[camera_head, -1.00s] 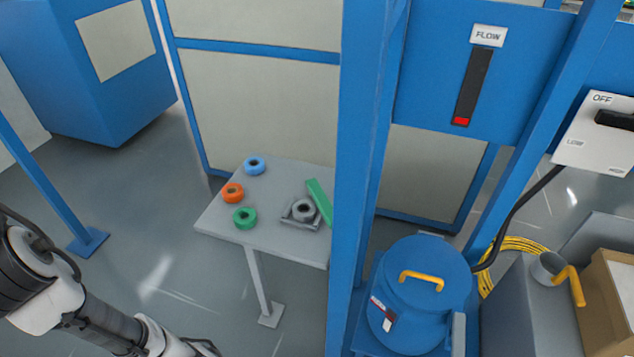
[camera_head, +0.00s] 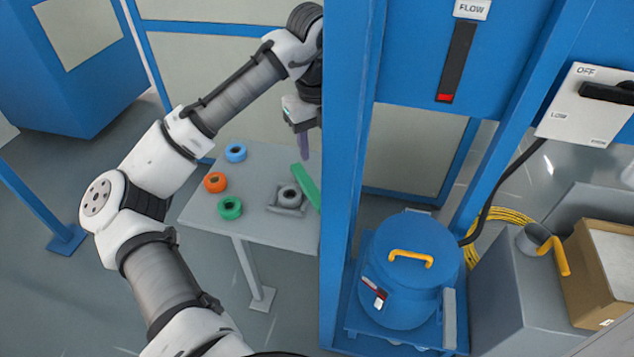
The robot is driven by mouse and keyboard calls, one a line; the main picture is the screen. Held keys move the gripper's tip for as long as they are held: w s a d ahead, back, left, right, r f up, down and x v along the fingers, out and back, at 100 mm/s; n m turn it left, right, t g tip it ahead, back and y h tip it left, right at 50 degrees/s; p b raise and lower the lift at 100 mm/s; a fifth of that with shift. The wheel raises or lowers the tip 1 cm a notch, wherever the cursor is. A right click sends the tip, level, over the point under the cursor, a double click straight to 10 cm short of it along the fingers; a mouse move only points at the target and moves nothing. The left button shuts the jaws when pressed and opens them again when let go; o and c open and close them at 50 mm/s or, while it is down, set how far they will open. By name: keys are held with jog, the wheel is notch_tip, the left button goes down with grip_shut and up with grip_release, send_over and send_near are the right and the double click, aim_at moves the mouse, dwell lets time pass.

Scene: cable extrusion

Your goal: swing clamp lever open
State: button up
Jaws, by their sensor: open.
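A blue lidded drum (camera_head: 408,275) with a yellow lid handle (camera_head: 411,257) stands at lower centre right. A grey upright bar (camera_head: 449,318) stands at its right side. It may be the clamp lever; I cannot tell for sure. A small red and white tag or latch (camera_head: 374,292) is on the drum's front left. My gripper (camera_head: 303,146) is up and left of the drum, above the small grey table, on the other side of the blue post. It points down, open, with nothing seen between its fingers. The post hides part of my wrist.
The blue post (camera_head: 346,200) stands between my gripper and the drum. The grey table (camera_head: 245,162) holds blue, orange and green rings, a grey ring on a plate, and a green bar. A flow panel (camera_head: 462,60), black cable, grey block with yellow-handled cup (camera_head: 536,240) and cardboard box are right.

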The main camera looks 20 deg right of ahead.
aim_at(318, 197)
jog(key=shift+y, duration=0.3)
jog(key=f, duration=1.4)
jog(key=shift+s+a+f, duration=0.1)
jog(key=shift+s+a, duration=0.05)
jog(key=shift+a, duration=0.1)
grip_shut()
